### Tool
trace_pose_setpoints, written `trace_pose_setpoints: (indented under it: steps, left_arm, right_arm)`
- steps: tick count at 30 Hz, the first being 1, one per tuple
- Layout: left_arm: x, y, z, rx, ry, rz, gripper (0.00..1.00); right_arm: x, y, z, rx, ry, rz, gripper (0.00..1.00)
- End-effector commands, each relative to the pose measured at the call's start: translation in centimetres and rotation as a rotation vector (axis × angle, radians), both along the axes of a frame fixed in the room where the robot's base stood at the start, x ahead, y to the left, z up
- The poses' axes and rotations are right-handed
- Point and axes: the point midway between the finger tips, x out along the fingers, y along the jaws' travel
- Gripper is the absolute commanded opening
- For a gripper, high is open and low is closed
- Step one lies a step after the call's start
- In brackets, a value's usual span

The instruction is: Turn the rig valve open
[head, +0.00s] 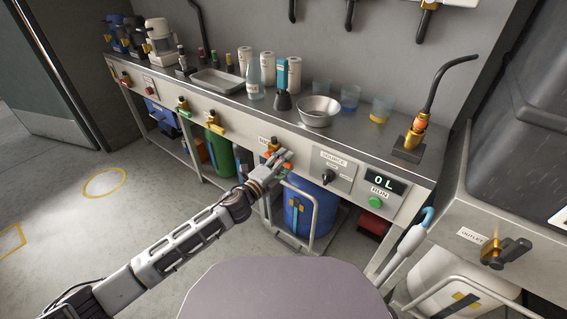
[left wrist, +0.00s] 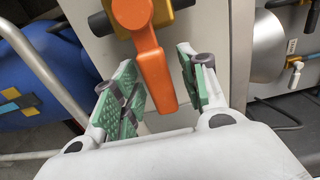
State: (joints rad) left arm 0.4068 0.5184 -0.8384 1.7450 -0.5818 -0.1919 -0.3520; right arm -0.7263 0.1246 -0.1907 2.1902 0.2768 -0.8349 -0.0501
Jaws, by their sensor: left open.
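The valve on the bench front has an orange lever (left wrist: 158,80) that hangs down from an orange and brass body (left wrist: 145,12) in the left wrist view. In the head view, the orange of this valve (head: 272,158) shows only in part behind my gripper. My left gripper (head: 283,162) is at the valve on the bench front. It is open, and in the left wrist view its two green-padded fingers (left wrist: 157,65) stand on either side of the lever, with a visible gap at each side. My right gripper is not in view.
A SOURCE selector (head: 328,175), a display reading 0 L (head: 384,183) and a green RUN button (head: 376,202) are right of the valve. A blue drum (head: 305,212) stands below behind a rail. An OUTLET valve (head: 505,252) is at far right. A steel bowl (head: 318,111) sits above.

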Motion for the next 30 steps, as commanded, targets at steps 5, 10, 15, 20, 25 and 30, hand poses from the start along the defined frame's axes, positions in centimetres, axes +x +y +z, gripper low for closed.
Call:
trace_pose_setpoints:
  steps: [5, 10, 15, 20, 25, 30]
  left_arm:
    - [-0.01, 0.01, 0.01, 0.000, 0.000, 0.000, 0.29]
    - [-0.02, 0.01, 0.00, 0.000, 0.000, 0.000, 0.07]
    - [-0.01, 0.02, 0.00, 0.000, 0.000, 0.000, 0.00]
    - [-0.02, 0.03, 0.00, 0.000, 0.000, 0.000, 0.00]
    - [-0.02, 0.03, 0.07, -0.008, 0.007, 0.000, 0.00]
    - [0.00, 0.06, 0.32, -0.032, 0.024, 0.001, 0.00]
  right_arm:
    - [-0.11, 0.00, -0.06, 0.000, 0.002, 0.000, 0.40]
    - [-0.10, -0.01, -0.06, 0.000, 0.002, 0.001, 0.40]
    - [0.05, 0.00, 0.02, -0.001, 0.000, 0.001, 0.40]
    - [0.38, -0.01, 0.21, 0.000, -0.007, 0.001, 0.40]
    - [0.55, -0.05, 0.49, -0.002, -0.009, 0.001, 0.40]
    - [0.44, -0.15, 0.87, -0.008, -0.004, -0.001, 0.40]
